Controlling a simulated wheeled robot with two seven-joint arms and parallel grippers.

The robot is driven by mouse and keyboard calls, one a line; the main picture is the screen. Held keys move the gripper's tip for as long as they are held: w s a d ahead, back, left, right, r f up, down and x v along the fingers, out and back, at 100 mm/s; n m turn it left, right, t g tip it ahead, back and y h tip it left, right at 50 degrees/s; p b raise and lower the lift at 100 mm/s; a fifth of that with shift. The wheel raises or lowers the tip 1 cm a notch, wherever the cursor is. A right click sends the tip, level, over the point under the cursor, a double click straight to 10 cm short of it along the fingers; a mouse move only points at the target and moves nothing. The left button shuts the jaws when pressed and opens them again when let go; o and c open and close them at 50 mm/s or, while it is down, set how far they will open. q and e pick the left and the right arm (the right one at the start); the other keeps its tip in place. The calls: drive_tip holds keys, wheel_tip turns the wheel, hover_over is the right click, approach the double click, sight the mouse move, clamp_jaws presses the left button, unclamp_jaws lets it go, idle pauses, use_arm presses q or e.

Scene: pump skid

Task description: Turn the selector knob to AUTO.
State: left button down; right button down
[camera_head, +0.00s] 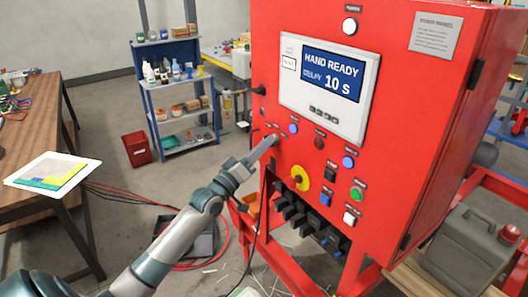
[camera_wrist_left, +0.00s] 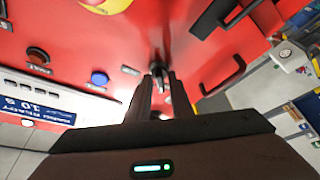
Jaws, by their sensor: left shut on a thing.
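The red pump panel (camera_head: 330,120) fills the right half of the head view. Its display (camera_head: 330,75) reads HAND READY and 10 S. My left gripper (camera_head: 271,142) reaches from the lower left to the panel's left edge, below the display. In the left wrist view my left gripper's fingers (camera_wrist_left: 161,80) are closed around the small dark selector knob (camera_wrist_left: 157,64) on the red face. The fingers hide most of the knob, and I cannot read its position or label. My right gripper is not in view.
Near the knob are a blue button (camera_head: 293,129), a dark red button (camera_head: 319,143) and a yellow-ringed red knob (camera_head: 300,178). A black handle (camera_head: 259,90) sticks out at the panel's left edge. A wooden table (camera_head: 40,170) stands left, with open floor between.

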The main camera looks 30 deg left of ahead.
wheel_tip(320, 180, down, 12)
drive_tip(key=b, duration=1.1)
use_arm(q)
drive_tip(key=m+g+h, duration=0.1)
drive_tip(key=m+h, duration=0.2)
drive_tip(key=m, duration=0.5)
drive_tip(key=m+g+h+b, duration=0.1)
drive_tip(key=m+h, duration=0.3)
drive_tip(key=m, duration=0.5)
drive_tip(key=a+m+g+h, duration=0.1)
drive_tip(key=m+g+h, duration=0.2)
drive_tip(key=m, duration=0.6)
drive_tip(key=shift+w+h, duration=0.15)
drive_tip(key=shift+h, duration=0.25)
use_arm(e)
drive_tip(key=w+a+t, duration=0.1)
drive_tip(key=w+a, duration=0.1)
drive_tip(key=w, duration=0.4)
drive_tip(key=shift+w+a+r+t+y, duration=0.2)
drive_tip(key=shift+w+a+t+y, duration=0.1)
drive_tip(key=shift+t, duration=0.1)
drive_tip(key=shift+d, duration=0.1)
use_arm(q)
drive_tip(key=c, duration=1.8)
unclamp_jaws()
drive_tip(key=shift+c, duration=0.2)
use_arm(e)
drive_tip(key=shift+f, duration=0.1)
